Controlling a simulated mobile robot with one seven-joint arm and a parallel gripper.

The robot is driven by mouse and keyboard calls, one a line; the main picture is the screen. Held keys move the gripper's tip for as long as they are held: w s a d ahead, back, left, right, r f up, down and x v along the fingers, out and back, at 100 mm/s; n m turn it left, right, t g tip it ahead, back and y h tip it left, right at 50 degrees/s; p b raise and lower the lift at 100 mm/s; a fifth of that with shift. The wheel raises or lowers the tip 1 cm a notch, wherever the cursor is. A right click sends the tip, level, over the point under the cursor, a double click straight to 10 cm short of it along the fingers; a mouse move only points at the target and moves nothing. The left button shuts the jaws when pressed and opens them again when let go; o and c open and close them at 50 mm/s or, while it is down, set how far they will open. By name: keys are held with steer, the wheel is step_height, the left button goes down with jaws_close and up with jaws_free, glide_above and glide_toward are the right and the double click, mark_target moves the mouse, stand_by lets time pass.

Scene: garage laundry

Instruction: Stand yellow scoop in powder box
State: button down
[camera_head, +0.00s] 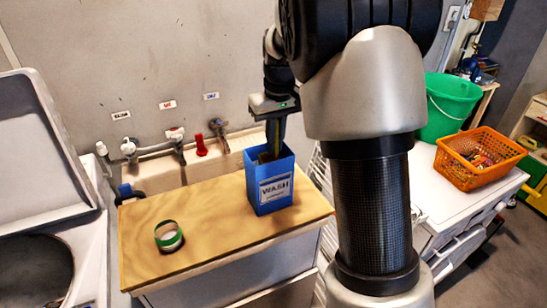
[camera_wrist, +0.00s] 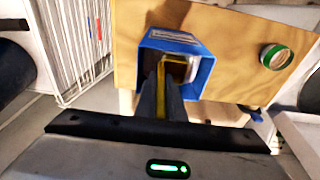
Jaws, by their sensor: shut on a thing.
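The blue powder box (camera_head: 272,192), labelled WASH, stands upright and open-topped on the wooden board. It also shows from above in the wrist view (camera_wrist: 203,50). My gripper (camera_head: 274,135) is directly above the box, pointing down, with its fingertips at or inside the box mouth. In the wrist view my gripper (camera_wrist: 163,85) is shut on the yellow scoop (camera_wrist: 161,103), a thin yellow strip between the dark fingers. Part of the scoop's yellow outline shows inside the box opening. The scoop's lower end and whether it touches the bottom are hard to tell.
Taps and a sink (camera_head: 160,172) are behind. An orange basket (camera_head: 480,160) and a green bucket (camera_head: 447,105) stand to the right.

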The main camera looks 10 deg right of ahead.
mark_target(275, 155)
steer(key=shift+f, duration=2.15)
steer(key=c, duration=2.3)
jaws_free()
steer(key=shift+f, duration=0.2)
steer(key=shift+o, duration=0.9)
steer(key=shift+r, duration=0.15)
